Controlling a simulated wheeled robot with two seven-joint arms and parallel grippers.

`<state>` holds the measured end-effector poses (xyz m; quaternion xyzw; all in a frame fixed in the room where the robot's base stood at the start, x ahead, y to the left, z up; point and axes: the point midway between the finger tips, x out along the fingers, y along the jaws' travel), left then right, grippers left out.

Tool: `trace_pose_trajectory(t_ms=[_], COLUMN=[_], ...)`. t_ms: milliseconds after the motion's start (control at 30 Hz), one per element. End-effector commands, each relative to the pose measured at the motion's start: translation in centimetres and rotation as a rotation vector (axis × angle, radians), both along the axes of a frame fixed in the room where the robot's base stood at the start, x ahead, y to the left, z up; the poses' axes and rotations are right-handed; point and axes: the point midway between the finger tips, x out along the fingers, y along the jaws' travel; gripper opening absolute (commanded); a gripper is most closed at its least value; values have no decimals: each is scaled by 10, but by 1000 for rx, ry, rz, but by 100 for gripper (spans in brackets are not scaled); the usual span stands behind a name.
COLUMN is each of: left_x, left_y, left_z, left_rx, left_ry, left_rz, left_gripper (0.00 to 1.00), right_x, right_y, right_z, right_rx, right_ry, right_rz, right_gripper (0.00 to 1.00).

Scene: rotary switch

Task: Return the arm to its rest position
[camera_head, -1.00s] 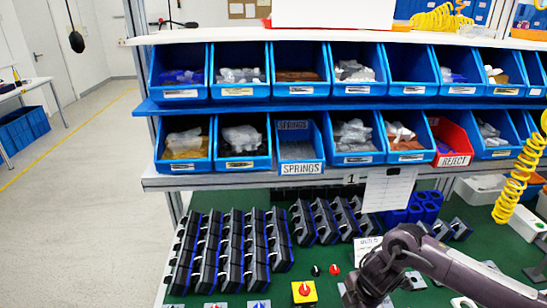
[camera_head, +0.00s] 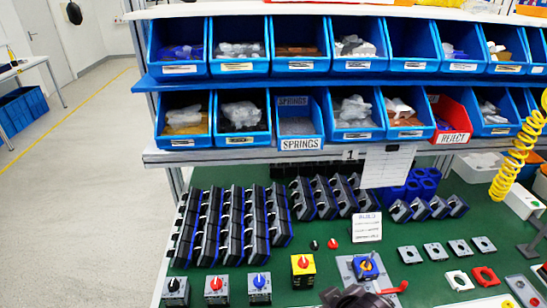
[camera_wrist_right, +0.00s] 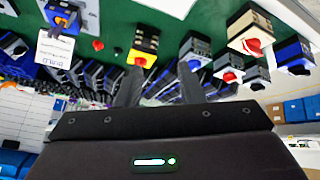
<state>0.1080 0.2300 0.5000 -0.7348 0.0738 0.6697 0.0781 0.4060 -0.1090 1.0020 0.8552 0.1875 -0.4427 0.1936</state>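My right gripper (camera_wrist_right: 160,80) shows in the right wrist view with its two dark fingers apart and nothing seen between them. In the head view only a dark part of my right arm (camera_head: 350,297) shows at the bottom edge, and its fingers cannot be made out there. A yellow switch box with a red knob (camera_head: 303,268) stands on the green bench just left of the arm. It also shows beyond the fingers in the wrist view (camera_wrist_right: 145,45). A grey fixture holding a yellow-and-blue switch part (camera_head: 365,266) stands behind the arm. My left gripper is out of view.
Grey switches with coloured knobs (camera_head: 217,287) stand at the front left. Several dark switch blocks (camera_head: 240,225) fill the bench behind. A red part (camera_head: 396,287) lies beside the fixture. Blue bins (camera_head: 240,120) sit above, and a yellow coiled hose (camera_head: 515,160) hangs at right.

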Motion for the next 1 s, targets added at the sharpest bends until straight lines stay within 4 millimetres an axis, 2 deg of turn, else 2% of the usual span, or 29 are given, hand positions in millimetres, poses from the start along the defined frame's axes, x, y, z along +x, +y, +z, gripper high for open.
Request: trace_pose_trajectory(t_ms=[33, 200, 400, 433, 767, 867, 967, 1000], left_x=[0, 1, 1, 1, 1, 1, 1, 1], left_y=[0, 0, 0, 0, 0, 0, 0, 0], left_z=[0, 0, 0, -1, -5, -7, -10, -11], left_rx=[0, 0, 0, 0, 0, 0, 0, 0], left_ry=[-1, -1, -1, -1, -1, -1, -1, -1], left_rz=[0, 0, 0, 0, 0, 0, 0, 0], left_gripper=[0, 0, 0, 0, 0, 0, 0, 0], right_x=[-11, -44, -85, -85, -66, -65, -68, -70], right_y=[-12, -50, -86, -87, -82, -82, -81, -81], right_z=[-4, -13, -20, -26, -120, -156, -202, -223], right_rx=[11, 26, 38, 37, 26, 23, 19, 16], right_ry=[43, 164, 296, 306, 329, 342, 359, 365], right_rz=[-59, -222, -385, -392, -378, -377, -374, -372], right_gripper=[35, 35, 35, 35, 35, 35, 35, 35])
